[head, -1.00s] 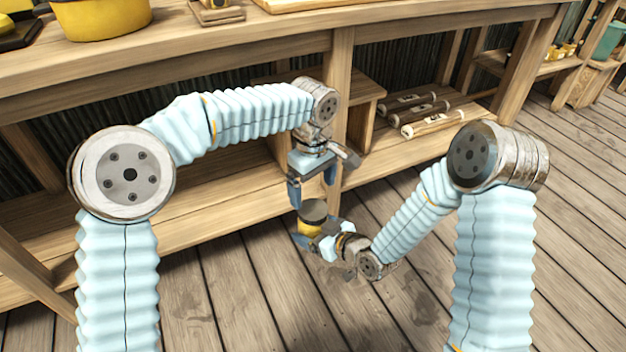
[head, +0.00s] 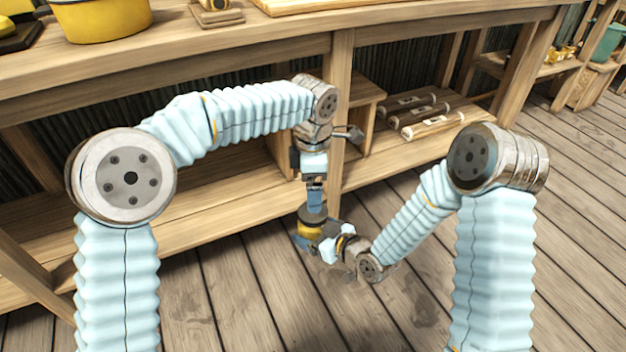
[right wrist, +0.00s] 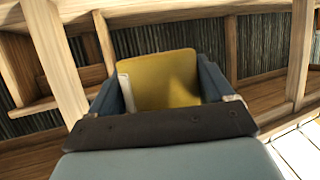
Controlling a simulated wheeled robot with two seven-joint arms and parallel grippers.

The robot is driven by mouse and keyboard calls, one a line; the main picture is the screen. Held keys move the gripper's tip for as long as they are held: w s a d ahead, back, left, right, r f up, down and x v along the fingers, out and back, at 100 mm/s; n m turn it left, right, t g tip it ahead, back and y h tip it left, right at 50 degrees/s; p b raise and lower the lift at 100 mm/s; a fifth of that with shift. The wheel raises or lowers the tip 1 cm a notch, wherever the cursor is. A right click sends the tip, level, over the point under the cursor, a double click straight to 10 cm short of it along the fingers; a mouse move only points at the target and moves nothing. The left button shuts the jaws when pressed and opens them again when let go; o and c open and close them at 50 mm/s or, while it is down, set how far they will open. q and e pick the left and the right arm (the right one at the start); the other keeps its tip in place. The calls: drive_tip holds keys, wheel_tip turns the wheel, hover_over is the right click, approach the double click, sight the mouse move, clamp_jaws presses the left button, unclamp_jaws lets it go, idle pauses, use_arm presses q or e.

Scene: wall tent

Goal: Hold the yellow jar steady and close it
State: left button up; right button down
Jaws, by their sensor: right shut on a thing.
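The yellow jar (head: 309,230) is held above the floor in front of the workbench, with a dark lid (head: 312,215) on top. How tightly the lid sits cannot be told. My right gripper (head: 310,240) is shut on the jar's side. In the right wrist view the jar (right wrist: 165,80) fills the space between the blue fingers; its lid is not seen there. My left gripper (head: 315,203) points down directly over the lid, its fingertips at or just above it. Its fingers line up one behind the other, so their gap is hidden.
The wooden workbench (head: 240,65) runs along the back, with a low shelf (head: 200,215) and a post (head: 340,110) close behind my left gripper. A yellow pot (head: 100,18) stands on the bench. Wrapped rolls (head: 425,115) lie on the shelf at right. The plank floor in front is clear.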

sight(313, 228)
use_arm(q)
wheel_tip(313, 228, down, 7)
drive_tip(key=shift+r, duration=0.1)
idle(0.4)
drive_tip(key=c, duration=1.1)
drive_tip(key=m, duration=0.9)
drive_tip(key=shift+m, duration=0.3)
drive_tip(key=m, duration=0.7)
drive_tip(key=o, duration=1.2)
